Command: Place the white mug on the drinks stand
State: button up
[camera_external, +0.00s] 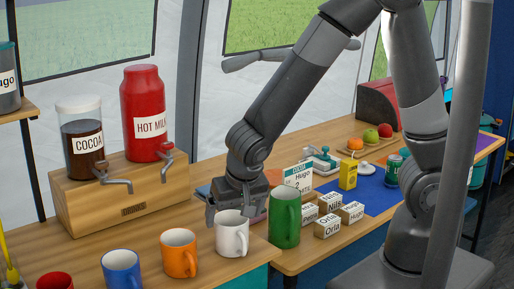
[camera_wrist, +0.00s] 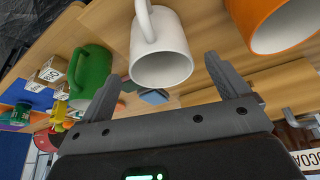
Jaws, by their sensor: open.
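The white mug (camera_external: 232,240) stands upright on the wooden counter, between the orange mug and the green mug. My gripper (camera_external: 228,211) is open and low, right at the mug's rim and partly behind it. In the wrist view the white mug (camera_wrist: 162,52) lies ahead of the gap between my two spread fingers (camera_wrist: 164,68), with its handle away from me. I cannot tell whether a finger touches it. The drinks stand (camera_external: 125,198) is a wooden block at the left, bearing the cocoa jar (camera_external: 83,145) and the red hot milk bottle (camera_external: 146,95), with two metal taps at its front.
The orange mug (camera_external: 179,254), blue mug (camera_external: 122,270) and red mug (camera_external: 54,281) stand in a row to the left. The tall green mug (camera_external: 285,220) is close on the right. Several labelled boxes (camera_external: 327,226) stand beyond it. Bare counter lies between stand and mugs.

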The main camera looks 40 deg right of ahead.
jog(key=v, duration=0.7)
jog(key=s+d+r+n, duration=0.1)
jog(key=d+r, duration=0.3)
jog(key=d, duration=0.5)
jog(key=s+d+r+n, duration=0.1)
jog(key=d+r, duration=0.4)
jog(key=d, duration=0.4)
jog(key=s+d+r+n+t+y, duration=0.1)
jog(key=d+r, duration=0.4)
jog(key=d, duration=0.5)
jog(key=shift+s+r, duration=0.25)
jog(key=shift+s, duration=0.35)
